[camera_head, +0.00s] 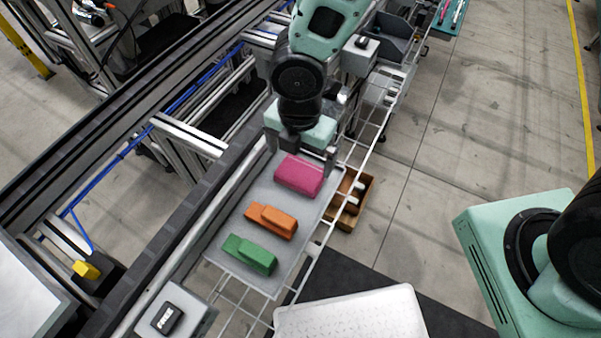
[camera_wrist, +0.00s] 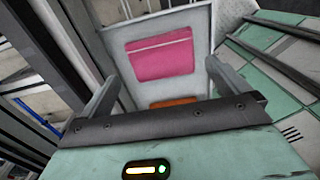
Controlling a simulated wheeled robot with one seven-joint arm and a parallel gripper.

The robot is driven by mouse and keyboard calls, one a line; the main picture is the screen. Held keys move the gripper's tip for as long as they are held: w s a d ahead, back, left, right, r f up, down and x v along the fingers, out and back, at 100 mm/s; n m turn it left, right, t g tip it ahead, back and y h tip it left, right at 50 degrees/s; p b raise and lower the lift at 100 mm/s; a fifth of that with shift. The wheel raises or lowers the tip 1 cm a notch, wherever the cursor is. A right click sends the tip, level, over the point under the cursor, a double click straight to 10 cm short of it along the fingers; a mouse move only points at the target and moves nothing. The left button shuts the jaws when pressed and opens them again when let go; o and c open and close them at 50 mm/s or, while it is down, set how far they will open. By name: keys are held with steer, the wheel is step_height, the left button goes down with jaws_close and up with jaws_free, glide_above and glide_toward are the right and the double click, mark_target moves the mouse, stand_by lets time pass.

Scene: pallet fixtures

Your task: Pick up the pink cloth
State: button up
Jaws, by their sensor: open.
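The pink cloth (camera_head: 299,175) is a folded rectangle lying at the far end of a grey tray (camera_head: 285,283). In the wrist view the pink cloth (camera_wrist: 161,58) lies ahead of my fingers with nothing covering it. My gripper (camera_head: 301,160) is above the far end of the tray, close to the cloth. In the wrist view my gripper (camera_wrist: 155,80) has its two fingers wide apart, with nothing held between them. I cannot tell the exact height of the fingers over the cloth.
A white wire rack (camera_head: 322,232) borders the tray. A brown box (camera_head: 351,200) stands to the right, below. A white perforated panel (camera_head: 350,315) is at the front.

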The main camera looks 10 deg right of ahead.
mark_target(300, 172)
step_height(300, 172, down, 5)
steer(key=shift+s+r, duration=0.1)
steer(key=shift+s, duration=0.05)
steer(key=c, duration=0.7)
step_height(300, 172, up, 10)
steer(key=p, duration=0.1)
steer(key=shift+o, duration=0.4)
